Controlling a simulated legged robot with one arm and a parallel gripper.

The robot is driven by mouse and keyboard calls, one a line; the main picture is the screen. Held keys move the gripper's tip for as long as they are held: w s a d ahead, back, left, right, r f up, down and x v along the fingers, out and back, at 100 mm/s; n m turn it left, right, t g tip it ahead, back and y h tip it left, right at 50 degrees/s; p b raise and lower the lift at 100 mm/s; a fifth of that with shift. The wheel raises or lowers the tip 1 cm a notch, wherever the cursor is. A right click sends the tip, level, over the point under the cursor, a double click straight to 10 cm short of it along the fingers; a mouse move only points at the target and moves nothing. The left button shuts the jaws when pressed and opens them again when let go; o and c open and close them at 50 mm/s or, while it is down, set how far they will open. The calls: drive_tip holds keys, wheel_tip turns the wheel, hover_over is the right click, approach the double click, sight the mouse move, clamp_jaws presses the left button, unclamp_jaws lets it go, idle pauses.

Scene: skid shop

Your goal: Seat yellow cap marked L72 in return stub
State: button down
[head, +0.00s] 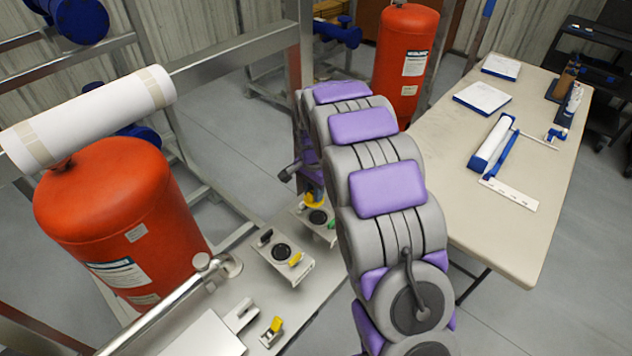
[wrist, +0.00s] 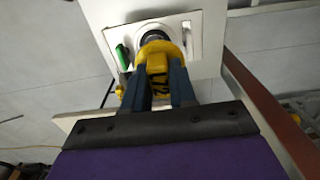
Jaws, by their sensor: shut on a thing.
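The yellow cap (wrist: 157,66) is held between the two blue-grey fingers of my gripper (wrist: 160,90) in the wrist view. Dark marking that reads like 72 shows on its near face. The cap overlaps a round stub (wrist: 153,32) with a dark rim on a pale plate (wrist: 208,40). I cannot tell whether it touches the stub or is in it. In the head view the cap (head: 314,199) shows at the far plate (head: 300,210), close to a dark round opening (head: 318,217). My arm hides most of the gripper there.
A green piece (wrist: 122,57) stands left of the cap in the wrist view. A nearer plate (head: 280,278) has a dark opening, a black piece (head: 265,238) and a yellow piece (head: 296,259).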

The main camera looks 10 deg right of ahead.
drive_tip(key=shift+s+a+f, duration=0.15)
drive_tip(key=shift+a+f, duration=0.05)
drive_tip(key=shift+a, duration=0.05)
drive_tip(key=shift+f, duration=0.3)
drive_tip(key=d+f, duration=0.1)
drive_tip(key=d+f+b, duration=0.1)
drive_tip(key=d, duration=0.1)
drive_tip(key=shift+d+f, duration=0.2)
drive_tip(key=shift+f, duration=0.15)
drive_tip(key=shift+a+f+b, duration=0.1)
drive_tip(key=shift+f+b, duration=0.1)
drive_tip(key=shift+b, duration=0.1)
drive_tip(key=shift+a+f, duration=0.15)
drive_tip(key=shift+a, duration=1.3)
drive_tip(key=shift+d, duration=1.55)
drive_tip(key=shift+a, duration=1.05)
drive_tip(key=shift+d+p, duration=0.45)
drive_tip(key=shift+d, duration=0.75)
drive_tip(key=shift+a, duration=0.8)
drive_tip(key=shift+d+f, duration=0.25)
drive_tip(key=shift+d, duration=0.35)
drive_tip(key=shift+a+f, duration=0.55)
drive_tip(key=shift+d+f, duration=0.1)
drive_tip(key=shift+f, duration=0.15)
drive_tip(key=shift+d, duration=0.2)
